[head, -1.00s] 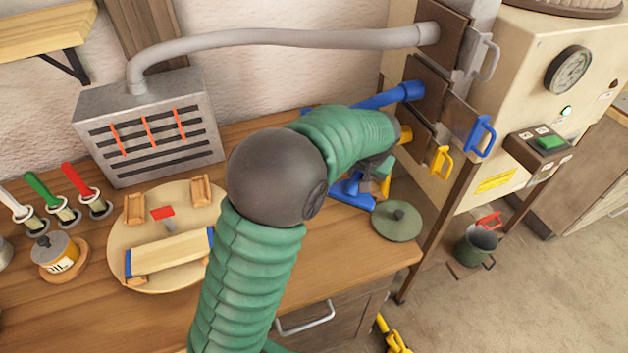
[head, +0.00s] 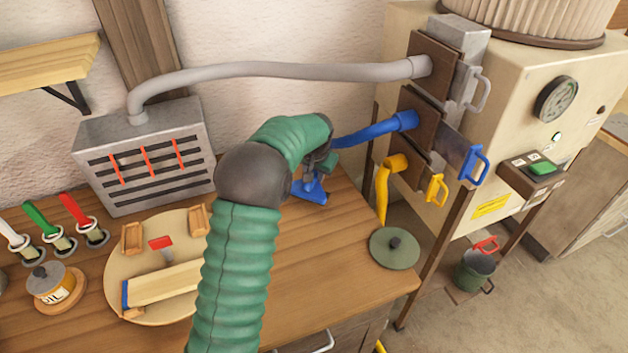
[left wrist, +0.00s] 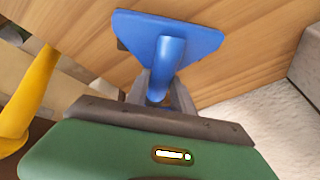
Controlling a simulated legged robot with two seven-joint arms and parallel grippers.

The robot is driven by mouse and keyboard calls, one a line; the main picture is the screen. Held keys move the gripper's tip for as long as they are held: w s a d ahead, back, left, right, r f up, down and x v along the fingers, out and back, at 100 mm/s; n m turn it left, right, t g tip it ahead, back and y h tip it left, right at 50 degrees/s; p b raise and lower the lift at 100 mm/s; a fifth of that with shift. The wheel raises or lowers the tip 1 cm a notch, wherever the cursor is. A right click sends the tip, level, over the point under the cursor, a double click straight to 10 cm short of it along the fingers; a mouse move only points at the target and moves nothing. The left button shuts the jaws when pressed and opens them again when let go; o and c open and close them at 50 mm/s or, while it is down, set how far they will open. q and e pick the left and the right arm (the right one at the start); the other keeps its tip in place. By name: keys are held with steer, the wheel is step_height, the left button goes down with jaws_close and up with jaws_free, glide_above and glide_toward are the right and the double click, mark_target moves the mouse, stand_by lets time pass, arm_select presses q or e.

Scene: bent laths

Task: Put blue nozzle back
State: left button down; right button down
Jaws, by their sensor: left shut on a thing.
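The blue nozzle (head: 312,192) has a flat, wide foot and is at the back of the bench, close to the wall. A blue hose (head: 365,133) runs from near it to the blue port on the cream machine. My left gripper (head: 322,168) is shut on the nozzle's neck, partly hidden behind my own arm. In the left wrist view the nozzle (left wrist: 168,38) sticks out past the dark fingers (left wrist: 160,95), over the wood. I cannot tell whether its foot touches the bench. My right gripper is not in view.
A yellow hose (head: 382,190) hangs beside the machine (head: 480,130). A green round lid (head: 394,248) lies at the bench's right end. A grey slotted box (head: 150,150) and a round wooden board (head: 120,262) stand to the left. The bench front-centre is clear.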

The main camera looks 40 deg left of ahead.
arm_select(q)
steer(key=f, duration=0.2)
steer(key=a+f, duration=0.1)
steer(key=f, duration=0.1)
steer(key=shift+d+r, duration=0.1)
steer(key=c, duration=1.1)
jaws_free()
steer(key=shift+d, duration=0.2)
steer(key=shift+r, duration=0.1)
steer(key=shift+s+r, duration=0.1)
steer(key=shift+r, duration=0.15)
steer(key=v, duration=1.1)
steer(key=shift+s+d+r, duration=0.1)
steer(key=shift+d+r, duration=0.05)
steer(key=shift+r, duration=0.05)
